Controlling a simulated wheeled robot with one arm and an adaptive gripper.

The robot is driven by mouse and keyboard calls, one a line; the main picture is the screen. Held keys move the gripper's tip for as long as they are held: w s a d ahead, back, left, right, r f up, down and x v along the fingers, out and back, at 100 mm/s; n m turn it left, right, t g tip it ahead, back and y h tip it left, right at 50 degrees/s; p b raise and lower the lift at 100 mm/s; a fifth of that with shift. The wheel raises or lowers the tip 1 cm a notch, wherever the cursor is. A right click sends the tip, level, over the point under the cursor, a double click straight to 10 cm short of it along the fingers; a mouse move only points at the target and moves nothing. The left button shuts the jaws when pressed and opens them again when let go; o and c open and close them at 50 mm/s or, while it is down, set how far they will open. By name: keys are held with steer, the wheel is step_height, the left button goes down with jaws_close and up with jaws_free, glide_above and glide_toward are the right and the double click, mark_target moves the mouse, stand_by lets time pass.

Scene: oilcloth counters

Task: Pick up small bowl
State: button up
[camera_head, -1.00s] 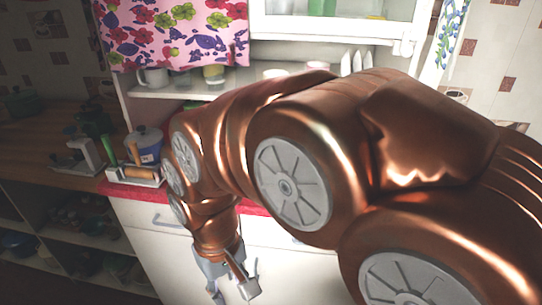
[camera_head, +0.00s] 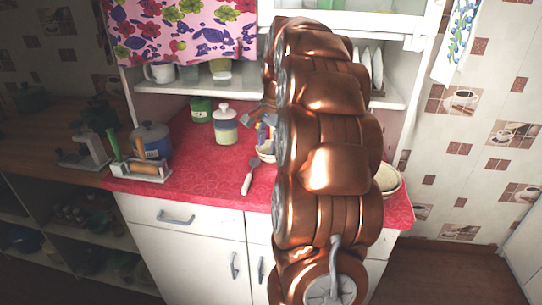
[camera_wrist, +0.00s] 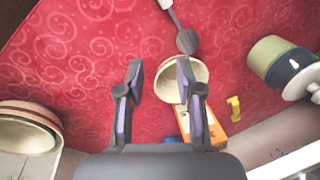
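A small cream bowl (camera_head: 265,156) sits on the red counter, partly hidden behind my arm in the head view. In the wrist view the small bowl (camera_wrist: 167,82) is beyond my gripper, and the right finger covers part of it. My gripper (camera_wrist: 160,75) is open, its two fingers apart with nothing held. It points down toward the counter, with the bowl off to the right of its middle. In the head view my gripper (camera_head: 262,127) is partly hidden by my arm, near the bowl. Contact with the bowl cannot be told.
A larger bowl (camera_head: 389,181) stands at the counter's right end; it also shows in the wrist view (camera_wrist: 25,130). A white-handled utensil (camera_head: 248,179), a canister (camera_head: 225,130) and an orange box (camera_wrist: 202,128) are near the small bowl. The shelf (camera_head: 180,107) overhangs the back.

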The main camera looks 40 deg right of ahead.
steer(key=d+m, duration=0.2)
steer(key=d, duration=0.4)
steer(key=shift+w+d+f+p, duration=0.2)
steer(key=shift+f+p, duration=0.15)
steer(key=shift+f, duration=0.95)
steer(key=shift+w+d+f+p, duration=0.15)
steer(key=shift+f+p, duration=0.25)
steer(key=shift+f, duration=0.95)
steer(key=shift+w+d+f+p, duration=0.1)
steer(key=shift+w+f+p, duration=0.2)
steer(key=shift+f, duration=1)
steer(key=shift+c, duration=0.4)
jaws_close()
